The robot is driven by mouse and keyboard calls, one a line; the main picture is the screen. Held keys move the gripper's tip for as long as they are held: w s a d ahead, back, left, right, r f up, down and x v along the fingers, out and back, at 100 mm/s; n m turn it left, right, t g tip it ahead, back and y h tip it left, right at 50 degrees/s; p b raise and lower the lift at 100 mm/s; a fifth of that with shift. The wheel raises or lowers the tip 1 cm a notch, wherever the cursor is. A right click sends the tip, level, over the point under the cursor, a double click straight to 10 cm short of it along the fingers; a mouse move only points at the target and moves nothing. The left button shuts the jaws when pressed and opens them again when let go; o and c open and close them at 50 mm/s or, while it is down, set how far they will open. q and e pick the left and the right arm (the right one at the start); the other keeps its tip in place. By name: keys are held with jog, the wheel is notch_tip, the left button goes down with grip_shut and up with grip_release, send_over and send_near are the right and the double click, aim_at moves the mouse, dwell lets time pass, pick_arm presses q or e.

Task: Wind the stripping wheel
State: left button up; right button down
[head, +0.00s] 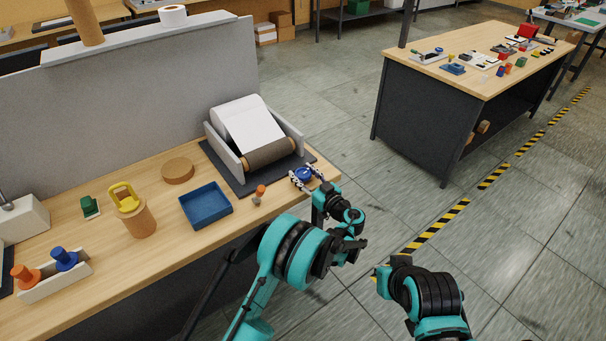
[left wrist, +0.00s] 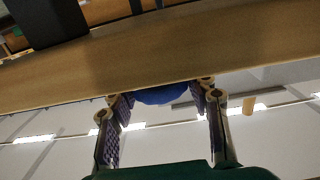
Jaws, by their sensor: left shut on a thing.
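A blue round wheel (head: 304,173) sits at the right front of the roll unit, by the bench's front edge. My left gripper (head: 303,178) is shut on it, one finger on each side. In the left wrist view the blue wheel (left wrist: 162,94) shows between the two fingertips, partly hidden by them and against the bench edge. The roll unit (head: 218,148) has grey side plates, a white paper web (head: 250,122) and a dark brown roller (head: 269,155) at its front. My right arm is at the lower right; its gripper is not visible.
On the wooden bench (head: 155,222) are a blue tray (head: 205,204), a small orange-and-grey piece (head: 259,195), a round wooden disc (head: 178,170) and a yellow-topped wooden cylinder (head: 132,212). A second bench (head: 485,60) stands at the right; open floor lies between.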

aim_at(302, 172)
pick_arm(q)
jog(key=n+g+y, duration=0.5)
jog(key=g, duration=0.1)
jog(key=shift+n+g+y, duration=0.3)
jog(key=shift+g, duration=0.3)
jog(key=o, duration=1.2)
jog(key=shift+a, duration=0.1)
jog(key=shift+c, duration=0.2)
notch_tip(302, 172, up, 10)
